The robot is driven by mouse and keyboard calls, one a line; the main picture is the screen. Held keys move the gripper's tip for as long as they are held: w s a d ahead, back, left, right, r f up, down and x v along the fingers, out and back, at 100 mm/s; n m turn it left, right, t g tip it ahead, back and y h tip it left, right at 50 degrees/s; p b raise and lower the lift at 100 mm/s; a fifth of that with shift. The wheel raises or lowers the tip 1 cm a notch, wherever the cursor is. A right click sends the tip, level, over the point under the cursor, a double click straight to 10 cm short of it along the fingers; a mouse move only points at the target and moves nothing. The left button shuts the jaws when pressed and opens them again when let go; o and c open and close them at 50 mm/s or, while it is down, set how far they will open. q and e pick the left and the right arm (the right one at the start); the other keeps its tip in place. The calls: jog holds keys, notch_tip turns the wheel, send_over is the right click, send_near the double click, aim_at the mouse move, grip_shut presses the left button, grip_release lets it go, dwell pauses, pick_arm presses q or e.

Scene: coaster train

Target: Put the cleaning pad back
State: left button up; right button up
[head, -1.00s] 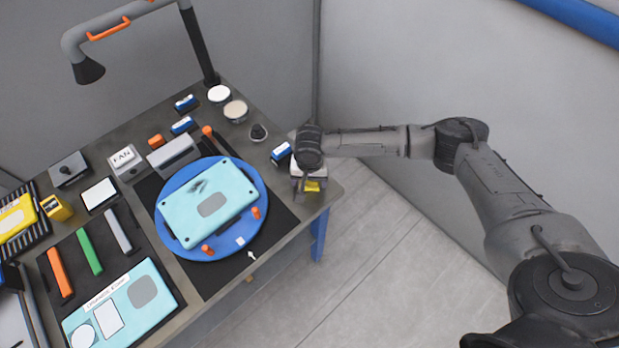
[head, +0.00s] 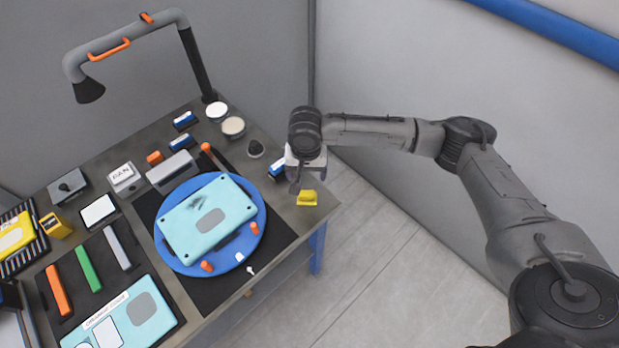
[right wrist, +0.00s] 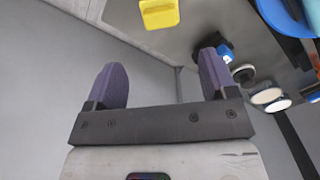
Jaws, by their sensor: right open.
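A yellow block, which looks like the cleaning pad (head: 307,198), lies on the bare right corner of the grey workbench (head: 285,190). It also shows in the right wrist view (right wrist: 159,13), beyond the fingertips and near the bench edge. My right gripper (right wrist: 160,70) is open, with nothing between its two purple-grey fingers. In the head view my right gripper (head: 297,182) is just behind the yellow block, and the wrist partly hides it. The two look apart. My left gripper is not in view.
A blue round turntable (head: 172,258) carries a light-blue panel (head: 180,240) with orange clamps. A blue-and-white block (head: 276,167), a dark knob (head: 255,149) and round tins (head: 233,127) stand near my right gripper. A lamp arm (head: 197,65) rises at the back.

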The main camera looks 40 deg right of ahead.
jog(key=s+a+f+n, duration=0.1)
jog(key=a, duration=0.2)
jog(key=s+a+f+n+y, duration=0.1)
jog(key=s+a+f+n, duration=0.1)
jog(key=a, duration=0.1)
jog(key=s+a+f+n, duration=0.2)
jog(key=a, duration=0.2)
jog(key=shift+s+f+t, duration=0.15)
jog(key=shift+f+t, duration=0.1)
jog(key=shift+t, duration=0.15)
jog(key=s+a+f+n+t+y, duration=0.1)
jog(key=s+a+f+n+y, duration=0.2)
jog(key=s+a, duration=0.35)
jog(key=s+d+n+t+h, duration=0.1)
jog(key=s+d+h, duration=0.1)
jog(key=s, duration=0.6)
jog(key=s+d+f+n+h, duration=0.1)
jog(key=s+d+n, duration=0.1)
jog(key=s+d, duration=0.3)
jog(key=s, duration=0.2)
jog(key=shift+s+d+f+t+h, duration=0.3)
jog(key=shift+s+t+h, duration=0.05)
jog(key=shift+t+h, duration=0.05)
